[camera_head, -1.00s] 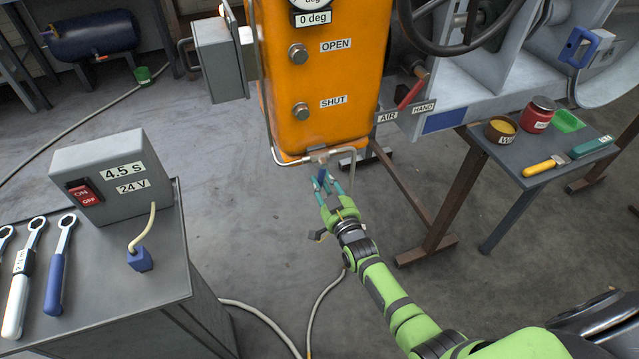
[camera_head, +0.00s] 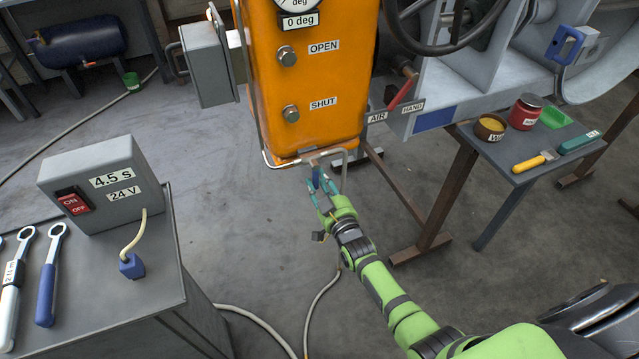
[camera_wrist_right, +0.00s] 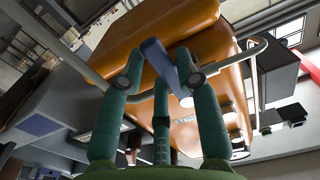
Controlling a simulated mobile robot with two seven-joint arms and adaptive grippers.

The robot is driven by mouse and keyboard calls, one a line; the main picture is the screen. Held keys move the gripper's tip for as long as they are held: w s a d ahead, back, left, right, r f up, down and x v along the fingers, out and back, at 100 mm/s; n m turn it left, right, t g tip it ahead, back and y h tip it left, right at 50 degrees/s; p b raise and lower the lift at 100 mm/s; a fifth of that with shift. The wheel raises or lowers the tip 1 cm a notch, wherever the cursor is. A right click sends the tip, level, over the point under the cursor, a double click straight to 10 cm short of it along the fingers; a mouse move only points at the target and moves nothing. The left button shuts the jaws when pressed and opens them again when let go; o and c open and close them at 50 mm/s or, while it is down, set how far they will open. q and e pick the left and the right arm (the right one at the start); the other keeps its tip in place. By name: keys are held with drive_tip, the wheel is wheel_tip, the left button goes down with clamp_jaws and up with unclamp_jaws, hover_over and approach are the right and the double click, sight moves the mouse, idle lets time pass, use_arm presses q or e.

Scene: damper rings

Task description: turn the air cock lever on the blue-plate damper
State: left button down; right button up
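The orange damper actuator (camera_head: 315,75) carries OPEN and SHUT labels. A blue plate (camera_head: 435,119) is on the grey damper body beside it. The blue air cock lever (camera_head: 316,177) hangs on the pipe under the orange housing. It also shows as a tilted blue bar in the right wrist view (camera_wrist_right: 158,64). My right gripper (camera_head: 323,184) is just below the housing, its teal fingers apart on either side of the lever. In the wrist view the lever lies between the fingertips; contact is unclear. My left gripper is not in view.
A red lever (camera_head: 402,92) at the AIR/HAND labels and a bent metal pipe (camera_head: 344,170) are near my right gripper. A side table (camera_head: 520,165) with pots and a brush stands right. A grey cabinet (camera_head: 150,275) with a 24 V switch box (camera_head: 105,185) and wrenches stands left.

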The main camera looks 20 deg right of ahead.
drive_tip(key=s, duration=1.2)
drive_tip(key=shift+d, duration=0.25)
drive_tip(key=shift+f, duration=0.1)
drive_tip(key=s+a+f+g, duration=0.1)
drive_tip(key=s+f+g, duration=0.3)
drive_tip(key=s+f, duration=0.55)
drive_tip(key=s+a+f+g, duration=0.1)
drive_tip(key=s+f+g, duration=0.3)
drive_tip(key=f, duration=1.1)
drive_tip(key=s+f+g, duration=0.3)
drive_tip(key=s+f, duration=0.1)
drive_tip(key=s, duration=0.5)
drive_tip(key=s+d+f+n+g, duration=0.1)
drive_tip(key=s+f+g, duration=0.2)
drive_tip(key=s+f, duration=0.2)
drive_tip(key=s+d+f+g, duration=0.1)
drive_tip(key=s+f+g, duration=0.2)
drive_tip(key=s, duration=0.9)
drive_tip(key=shift+s+d+f+n+h, duration=0.1)
drive_tip(key=shift+s+f+n+h, duration=0.1)
drive_tip(key=shift+f, duration=0.15)
drive_tip(key=shift+s+d+f+n+h, duration=0.1)
drive_tip(key=shift+f+n, duration=0.1)
drive_tip(key=shift+f, duration=0.15)
